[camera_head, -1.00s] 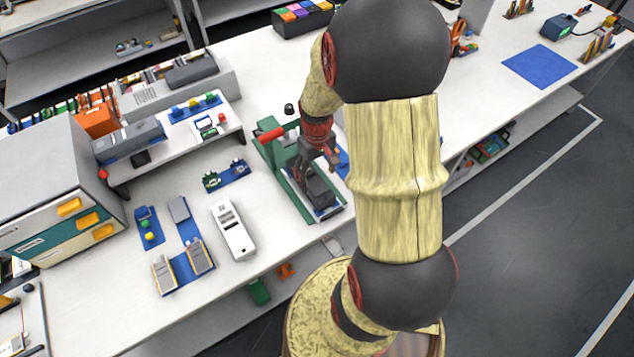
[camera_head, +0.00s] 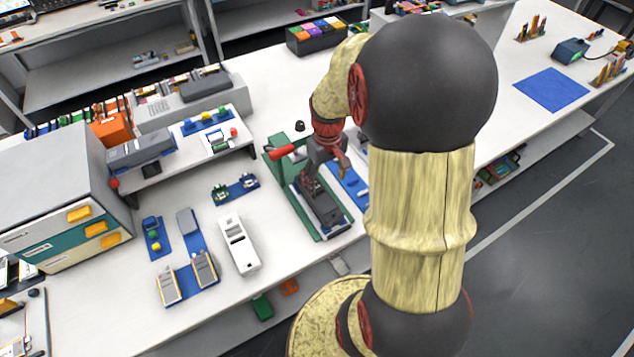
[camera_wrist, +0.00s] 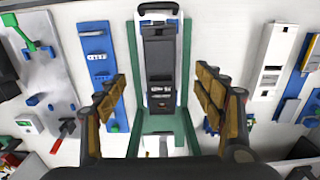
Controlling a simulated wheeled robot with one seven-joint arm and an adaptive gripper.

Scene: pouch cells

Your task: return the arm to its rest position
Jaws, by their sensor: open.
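My gripper (camera_head: 326,172) is above the green press-like fixture (camera_head: 283,176) on the white bench. In the wrist view my gripper (camera_wrist: 160,100) has its two fingers wide apart, with nothing between the tips. Below and between them lies a dark grey block (camera_wrist: 159,55) in the green fixture (camera_wrist: 134,75). The same dark block (camera_head: 325,208) shows in the head view, lying in the fixture just below my fingers.
A white device (camera_head: 238,245) and blue holders (camera_head: 188,282) lie left of the fixture. A grey drawer cabinet (camera_head: 60,190) and a low shelf (camera_head: 185,155) stand further left. A blue mat (camera_head: 551,90) lies on the right bench. Bare bench shows at front left.

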